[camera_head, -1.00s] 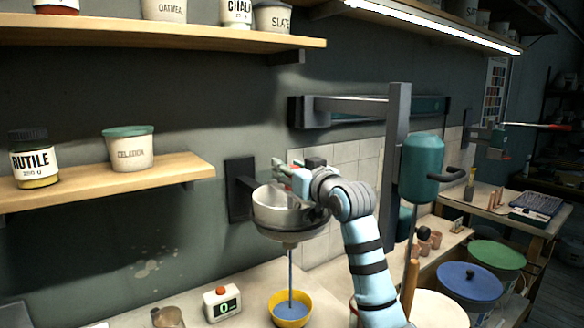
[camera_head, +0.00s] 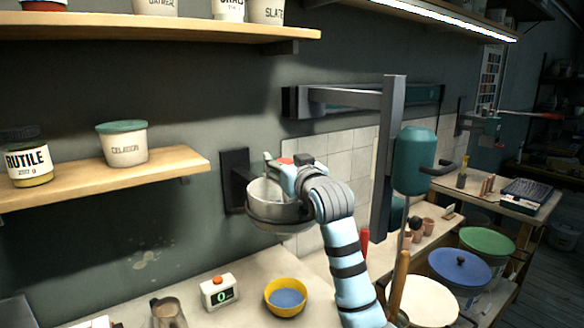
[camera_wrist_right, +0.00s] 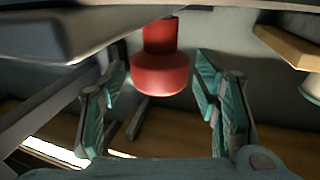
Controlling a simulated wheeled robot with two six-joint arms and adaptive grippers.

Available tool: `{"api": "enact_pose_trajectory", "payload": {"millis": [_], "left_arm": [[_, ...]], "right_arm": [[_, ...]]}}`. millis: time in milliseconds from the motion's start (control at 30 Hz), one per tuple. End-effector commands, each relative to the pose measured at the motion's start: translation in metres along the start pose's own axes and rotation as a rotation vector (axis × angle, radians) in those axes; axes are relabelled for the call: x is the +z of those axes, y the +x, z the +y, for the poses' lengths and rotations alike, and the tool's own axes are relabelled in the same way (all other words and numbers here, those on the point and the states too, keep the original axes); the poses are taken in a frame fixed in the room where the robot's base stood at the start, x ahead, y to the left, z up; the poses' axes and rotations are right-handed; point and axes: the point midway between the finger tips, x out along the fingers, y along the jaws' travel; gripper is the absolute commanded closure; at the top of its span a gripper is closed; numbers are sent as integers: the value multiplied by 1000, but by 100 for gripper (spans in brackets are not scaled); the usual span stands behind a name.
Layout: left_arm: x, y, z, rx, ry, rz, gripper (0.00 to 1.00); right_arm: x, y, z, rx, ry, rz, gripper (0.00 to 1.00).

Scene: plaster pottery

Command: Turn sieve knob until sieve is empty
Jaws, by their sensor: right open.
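The sieve (camera_head: 268,212) is a round metal pan fixed to a dark wall bracket. Its inside is mostly hidden by my right arm, so I cannot tell what is in it. The red sieve knob (camera_wrist_right: 160,72) shows large in the right wrist view. My right gripper (camera_head: 280,163) is over the sieve in the head view. In the wrist view its teal fingers are open, one on each side of the knob, with gaps to it. A yellow bowl (camera_head: 271,304) holding blue liquid stands below the sieve. No stream falls into it. My left gripper is out of view.
A scale-like box (camera_head: 220,293) with a red button reads 0 left of the bowl, near a small jug (camera_head: 167,312). A wooden shelf (camera_head: 100,180) is at the left. A teal mixer (camera_head: 415,160) hangs right of my arm.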

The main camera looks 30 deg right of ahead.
Motion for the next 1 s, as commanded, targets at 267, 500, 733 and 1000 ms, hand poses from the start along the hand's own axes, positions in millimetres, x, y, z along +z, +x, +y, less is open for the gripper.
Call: {"api": "enact_pose_trajectory", "payload": {"millis": [267,500,733,1000], "left_arm": [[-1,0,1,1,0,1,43],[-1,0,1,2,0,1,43],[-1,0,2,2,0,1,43],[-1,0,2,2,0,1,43]], "right_arm": [[0,-71,0,0,-3,3,44],[1,-110,0,0,-1,0,44],[1,-111,0,0,-1,-1,44],[1,-111,0,0,-1,-1,44]]}}
